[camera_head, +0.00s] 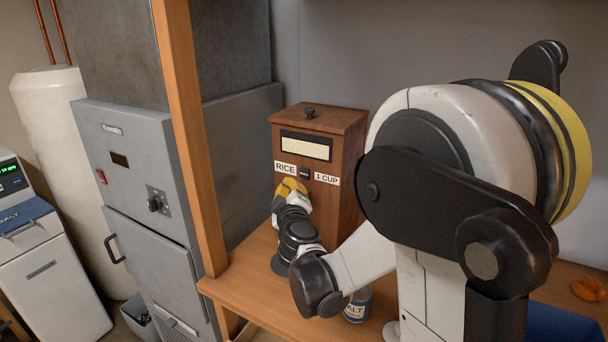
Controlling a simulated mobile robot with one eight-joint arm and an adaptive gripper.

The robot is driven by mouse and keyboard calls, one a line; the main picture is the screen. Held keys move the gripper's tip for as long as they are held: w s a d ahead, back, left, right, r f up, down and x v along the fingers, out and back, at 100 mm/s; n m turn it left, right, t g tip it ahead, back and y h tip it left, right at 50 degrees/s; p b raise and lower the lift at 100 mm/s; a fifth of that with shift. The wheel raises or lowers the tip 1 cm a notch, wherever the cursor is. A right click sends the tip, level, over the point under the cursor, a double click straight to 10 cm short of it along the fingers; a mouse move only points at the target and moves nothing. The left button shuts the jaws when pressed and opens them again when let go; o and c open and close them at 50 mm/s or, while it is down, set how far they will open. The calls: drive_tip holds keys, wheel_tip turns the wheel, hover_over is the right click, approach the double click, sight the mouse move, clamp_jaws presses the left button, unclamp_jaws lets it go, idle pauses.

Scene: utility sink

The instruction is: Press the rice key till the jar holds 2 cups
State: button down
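The rice dispenser (348,150) is a brown wooden box with a black knob on its lid and a pale window in front. Its front carries a "RICE" label (285,168) and a "1 CUP" label (327,179). A small black key (305,174) sits between the labels. My gripper (292,187) is at the dispenser's front, just below and left of the key. Its fingertips are too small and covered to tell open from shut, or whether they touch the key. The jar cannot be made out; my wrist covers the area below the dispenser's front.
The dispenser stands on a wooden bench (237,284). A can labelled "SALT" (356,306) stands near my forearm. A wooden post (190,135) rises at the bench's left edge, beside a grey furnace cabinet (140,180). An orange object (588,289) lies at the far right.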

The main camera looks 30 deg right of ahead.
sight(295, 173)
drive_tip(key=shift+w+d, duration=0.6)
drive_tip(key=shift+d, duration=0.35)
drive_tip(key=shift+w+d, duration=0.6)
drive_tip(key=shift+d, duration=0.3)
drive_tip(key=shift+w+d, duration=0.25)
drive_tip(key=shift+d, duration=0.1)
drive_tip(key=shift+w+d+b, duration=0.2)
drive_tip(key=shift+d+b, duration=0.1)
idle(0.7)
drive_tip(key=shift+s+a, duration=0.1)
drive_tip(key=shift+a, duration=0.05)
drive_tip(key=shift+s+a, duration=0.35)
drive_tip(key=shift+a, duration=0.15)
idle(0.3)
drive_tip(key=shift+s+a, duration=0.45)
drive_tip(key=shift+a, duration=0.25)
drive_tip(key=shift+s+a, duration=0.5)
drive_tip(key=shift+a, duration=0.25)
drive_tip(key=shift+s+a, duration=0.45)
drive_tip(key=shift+a, duration=0.25)
